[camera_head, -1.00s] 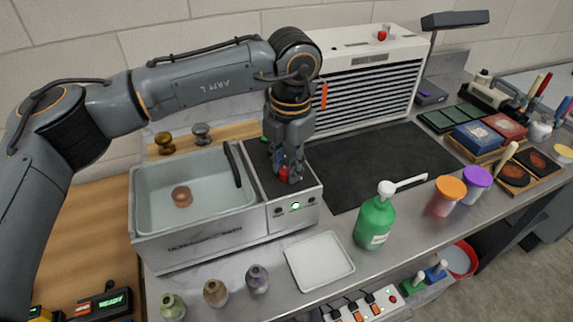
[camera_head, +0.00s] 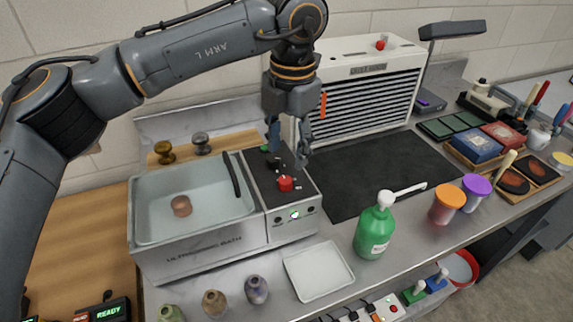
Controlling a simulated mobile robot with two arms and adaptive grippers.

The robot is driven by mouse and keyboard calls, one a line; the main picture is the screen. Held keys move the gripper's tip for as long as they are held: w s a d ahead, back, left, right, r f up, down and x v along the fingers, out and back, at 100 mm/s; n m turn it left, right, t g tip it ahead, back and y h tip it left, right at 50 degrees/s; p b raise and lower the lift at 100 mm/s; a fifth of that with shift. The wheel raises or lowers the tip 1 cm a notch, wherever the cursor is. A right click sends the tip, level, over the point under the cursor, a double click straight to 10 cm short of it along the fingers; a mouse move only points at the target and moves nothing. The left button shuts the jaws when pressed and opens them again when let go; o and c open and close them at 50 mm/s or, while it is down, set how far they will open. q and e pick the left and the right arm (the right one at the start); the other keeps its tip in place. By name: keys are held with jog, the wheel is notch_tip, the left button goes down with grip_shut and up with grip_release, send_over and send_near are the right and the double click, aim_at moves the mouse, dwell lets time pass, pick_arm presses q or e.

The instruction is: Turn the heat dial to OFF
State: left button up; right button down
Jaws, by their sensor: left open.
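The ultrasonic bath (camera_head: 190,250) stands at the left of the bench, with a dark control panel on its right end. A red knob (camera_head: 286,184) sits near the front of that panel. A smaller dark knob (camera_head: 273,163) is behind it. The markings are too small to read, so I cannot tell which knob is the heat dial or where either points. A green light (camera_head: 295,214) glows on the front face. My left gripper (camera_head: 288,150) points down above the panel, fingers apart and empty, clear of the red knob. My right gripper is out of view.
The bath basin holds a small copper-coloured piece (camera_head: 181,206). A white tray (camera_head: 319,269) and a green pump bottle (camera_head: 375,230) stand in front and to the right. A louvred white unit (camera_head: 365,85) is behind. The black mat (camera_head: 370,170) is clear.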

pick_arm(q)
notch_tip(320, 180, up, 5)
jog(key=shift+s+d+f, duration=0.1)
dwell(0.3)
